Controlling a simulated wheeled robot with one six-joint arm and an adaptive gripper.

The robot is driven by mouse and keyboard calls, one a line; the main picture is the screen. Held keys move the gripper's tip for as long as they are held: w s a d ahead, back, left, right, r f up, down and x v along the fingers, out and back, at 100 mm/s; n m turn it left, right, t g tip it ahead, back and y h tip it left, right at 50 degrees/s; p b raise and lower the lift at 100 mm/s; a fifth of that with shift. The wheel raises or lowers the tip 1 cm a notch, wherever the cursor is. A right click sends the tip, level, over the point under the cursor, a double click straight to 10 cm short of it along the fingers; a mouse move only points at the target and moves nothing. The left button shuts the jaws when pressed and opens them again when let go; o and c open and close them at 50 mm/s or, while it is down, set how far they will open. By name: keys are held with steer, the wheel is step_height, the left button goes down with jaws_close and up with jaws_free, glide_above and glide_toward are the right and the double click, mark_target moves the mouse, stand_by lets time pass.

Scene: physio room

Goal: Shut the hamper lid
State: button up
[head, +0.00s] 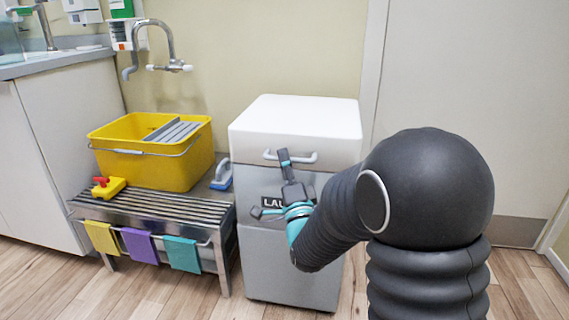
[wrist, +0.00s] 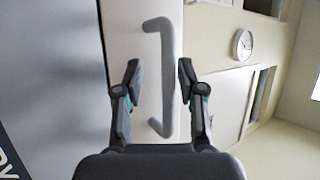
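The laundry hamper (head: 262,260) is a grey box with partly hidden lettering on its front. Its white lid (head: 310,115) lies level on top, with no clear gap visible at the front. A light grey bar handle (head: 312,157) is on the lid's front. My gripper (head: 271,185) is in front of the hamper, just below the handle in the head view. In the wrist view, my gripper (wrist: 159,78) is open and empty; the handle (wrist: 160,45) shows between its fingers, apart from both. My arm hides the hamper's right front.
Left of the hamper, a slatted metal bench (head: 150,208) holds a yellow bucket (head: 185,170), a yellow item with a red part (head: 108,188) and a blue-handled brush (head: 222,177). Coloured cloths (head: 138,246) hang from its front. A wall tap (head: 150,50) is above. Floor shows at front left.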

steer(key=v, duration=0.7)
steer(key=shift+f, duration=0.2)
steer(key=shift+s, duration=0.15)
